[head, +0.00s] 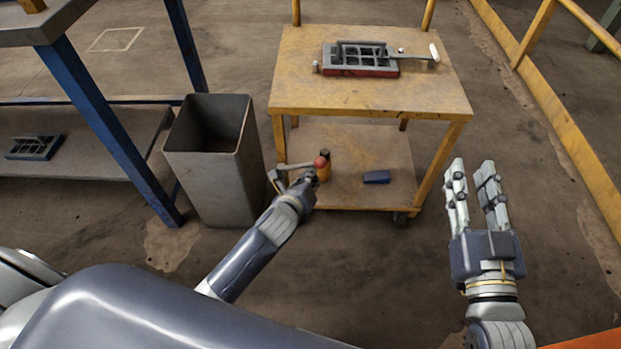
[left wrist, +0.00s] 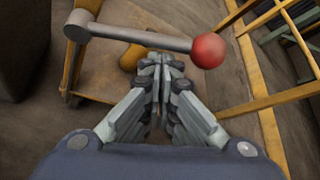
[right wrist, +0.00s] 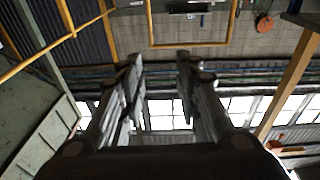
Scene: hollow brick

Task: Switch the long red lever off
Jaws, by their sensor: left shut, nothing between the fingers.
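The long lever is a grey rod (left wrist: 145,36) with a red ball knob (left wrist: 208,50). Its round pivot is at the upper left in the left wrist view, and the rod runs nearly level to the right. In the head view its red ball (head: 320,162) shows beside the yellow cart's front left leg. My left gripper (head: 311,176) is shut and empty just below the rod. In the left wrist view its fingertips (left wrist: 162,62) are close to the rod; whether they touch cannot be told. My right gripper (head: 472,172) is open and empty, right of the cart.
The yellow cart (head: 430,98) carries a grey and red brick mould on top. Its lower shelf (head: 350,190) holds a blue block (head: 376,177) and a yellow-and-black object, partly hidden. A tall grey bin (head: 215,150) stands left of my left gripper. A blue-legged table is further left.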

